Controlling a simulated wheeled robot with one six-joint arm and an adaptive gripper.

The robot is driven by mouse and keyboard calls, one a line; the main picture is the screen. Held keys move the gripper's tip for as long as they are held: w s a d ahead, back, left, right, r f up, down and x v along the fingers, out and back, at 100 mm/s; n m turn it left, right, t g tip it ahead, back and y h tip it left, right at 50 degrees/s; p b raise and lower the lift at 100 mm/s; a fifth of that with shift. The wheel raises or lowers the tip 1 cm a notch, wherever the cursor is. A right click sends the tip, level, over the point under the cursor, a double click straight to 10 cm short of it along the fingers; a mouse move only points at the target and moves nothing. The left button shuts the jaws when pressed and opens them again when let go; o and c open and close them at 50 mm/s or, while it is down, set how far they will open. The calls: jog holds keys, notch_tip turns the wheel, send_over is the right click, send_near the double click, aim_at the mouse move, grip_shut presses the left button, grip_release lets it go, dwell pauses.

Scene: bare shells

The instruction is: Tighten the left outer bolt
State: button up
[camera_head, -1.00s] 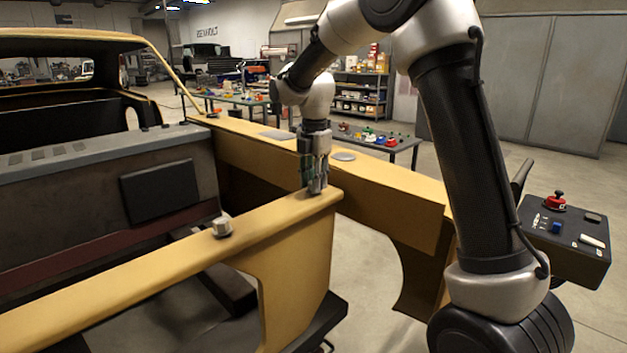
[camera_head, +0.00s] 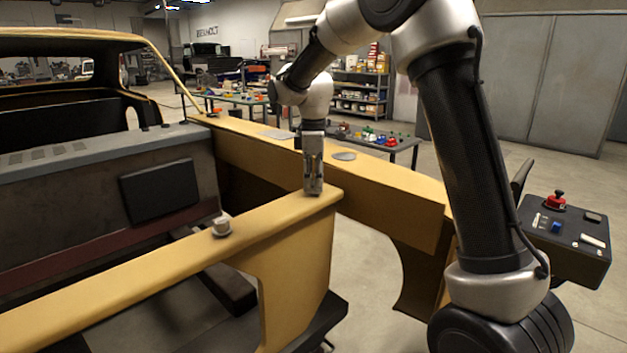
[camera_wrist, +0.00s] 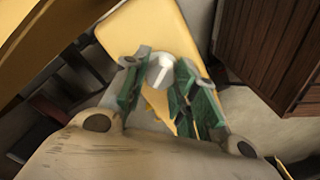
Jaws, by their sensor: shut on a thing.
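My gripper (camera_head: 313,190) points straight down at the right end of a yellow body rail (camera_head: 150,262). Its fingers are shut on a bolt, which they hide in the head view. In the wrist view the pale bolt head (camera_wrist: 160,69) shows between the green-sided fingers of my gripper (camera_wrist: 159,78), above the yellow rail (camera_wrist: 150,30). A second bolt (camera_head: 221,226), a silver hex head on a round washer, stands on the same rail, left of my gripper and apart from it.
A yellow side panel (camera_head: 400,185) runs behind my gripper, with a flat grey disc (camera_head: 344,156) on top. A dark grey bulkhead (camera_head: 80,195) stands at left. A control box (camera_head: 565,240) with a red button is at right.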

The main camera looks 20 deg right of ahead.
jog(key=m, duration=0.7)
jog(key=shift+w+r, duration=0.15)
jog(key=shift+r, duration=0.05)
jog(key=m, duration=0.7)
jog(key=shift+m, duration=0.4)
jog(key=m, duration=1)
jog(key=shift+m, duration=0.3)
jog(key=o, duration=1.1)
jog(key=shift+c, duration=0.2)
jog(key=shift+f, duration=0.1)
